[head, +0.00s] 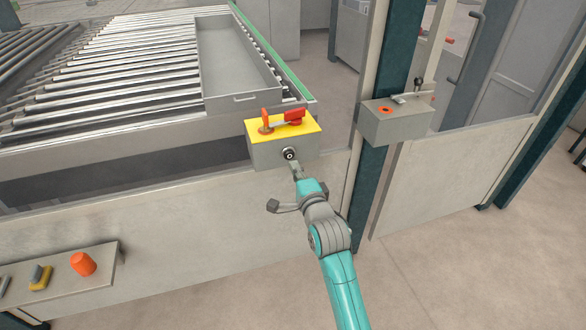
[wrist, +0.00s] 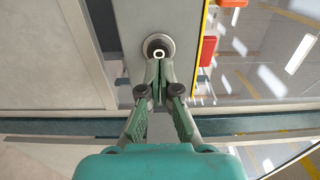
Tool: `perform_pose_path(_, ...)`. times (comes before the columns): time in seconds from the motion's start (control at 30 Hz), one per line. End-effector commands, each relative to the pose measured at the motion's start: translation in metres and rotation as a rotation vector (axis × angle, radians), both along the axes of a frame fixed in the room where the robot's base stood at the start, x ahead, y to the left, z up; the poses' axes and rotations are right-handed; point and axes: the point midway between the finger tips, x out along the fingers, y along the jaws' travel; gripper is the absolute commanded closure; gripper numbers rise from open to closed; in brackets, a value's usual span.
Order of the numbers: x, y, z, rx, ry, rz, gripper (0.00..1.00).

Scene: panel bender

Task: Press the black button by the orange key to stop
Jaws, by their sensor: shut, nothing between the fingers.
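The black button (head: 290,153) is on the front face of a grey box (head: 262,154) with a yellow top. In the wrist view the button (wrist: 159,46) shows a dark centre with a bright ring, set in a round grey collar.
A roller conveyor (head: 130,70) with a grey tray (head: 245,97) lies behind the box. A second grey box (head: 397,122) with an orange button is on a dark post at the right. A shelf (head: 60,285) with an orange knob is at lower left.

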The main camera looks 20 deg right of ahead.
Motion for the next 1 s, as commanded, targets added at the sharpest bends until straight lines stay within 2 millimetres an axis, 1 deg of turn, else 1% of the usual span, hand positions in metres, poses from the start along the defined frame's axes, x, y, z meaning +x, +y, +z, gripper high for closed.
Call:
perform_pose_path(0.03,-0.007,0.0,-0.001,0.0,0.001,0.0,1.0)
perform_pose_path(0.27,-0.034,0.0,-0.001,0.0,0.001,0.0,1.0)
perform_pose_path(0.5,-0.071,0.0,-0.002,0.0,0.003,0.0,1.0)
perform_pose_path(0.6,-0.084,0.0,-0.002,0.0,0.002,-0.001,1.0)
perform_pose_path(0.8,-0.097,0.0,-0.001,0.0,0.002,0.0,1.0)
perform_pose_path(1.0,-0.099,0.0,-0.001,0.0,0.001,0.0,1.0)
